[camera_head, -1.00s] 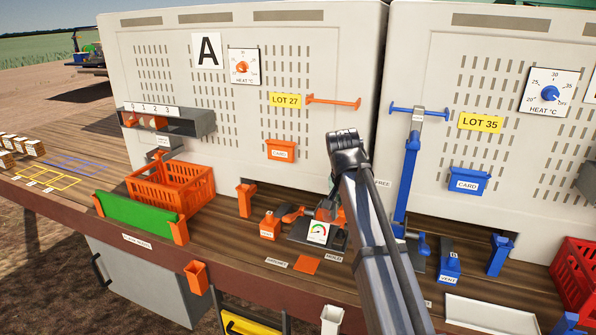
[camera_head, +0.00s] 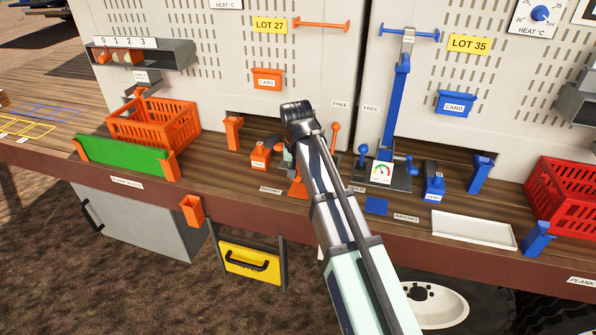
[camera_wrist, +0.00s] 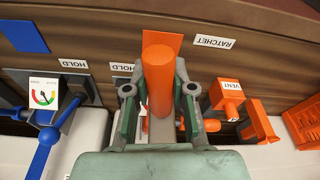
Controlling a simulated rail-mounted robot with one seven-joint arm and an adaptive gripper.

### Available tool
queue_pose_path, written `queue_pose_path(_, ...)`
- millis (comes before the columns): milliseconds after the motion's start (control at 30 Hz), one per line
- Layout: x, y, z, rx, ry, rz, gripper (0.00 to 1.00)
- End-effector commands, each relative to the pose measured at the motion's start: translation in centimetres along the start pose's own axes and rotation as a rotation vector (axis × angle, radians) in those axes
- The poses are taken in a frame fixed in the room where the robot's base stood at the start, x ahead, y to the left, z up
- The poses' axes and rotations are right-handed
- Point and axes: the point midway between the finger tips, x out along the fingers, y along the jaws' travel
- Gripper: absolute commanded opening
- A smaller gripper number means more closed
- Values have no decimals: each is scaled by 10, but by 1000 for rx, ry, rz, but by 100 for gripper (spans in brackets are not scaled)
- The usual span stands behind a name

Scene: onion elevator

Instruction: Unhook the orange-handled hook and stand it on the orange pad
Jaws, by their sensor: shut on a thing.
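The orange handle of the hook (camera_wrist: 158,75) stands between my fingers in the wrist view. My gripper (camera_wrist: 159,95) is shut on it. The orange pad (camera_wrist: 172,42) shows just beyond the handle, partly covered by it. I cannot tell whether the hook touches the pad or the bench. In the head view my wrist hides most of the gripper, and the orange pad (camera_head: 297,190) shows only in part beside my arm. The hook's grey part is not clearly seen.
An orange vent block (camera_head: 260,155) and an orange post (camera_head: 234,133) stand to the left. A blue lever (camera_head: 396,105), gauge plate (camera_head: 382,172) and blue pad (camera_head: 376,206) are to the right. The orange wall bar (camera_head: 322,25) is bare. The bench's front edge is close.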

Motion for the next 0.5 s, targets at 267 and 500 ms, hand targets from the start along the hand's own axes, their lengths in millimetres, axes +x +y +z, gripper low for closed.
queue_pose_path(267, 22, 0, 5, 1, 0, 1, 0)
queue_pose_path(500, 38, 0, 8, 1, 0, 1, 0)
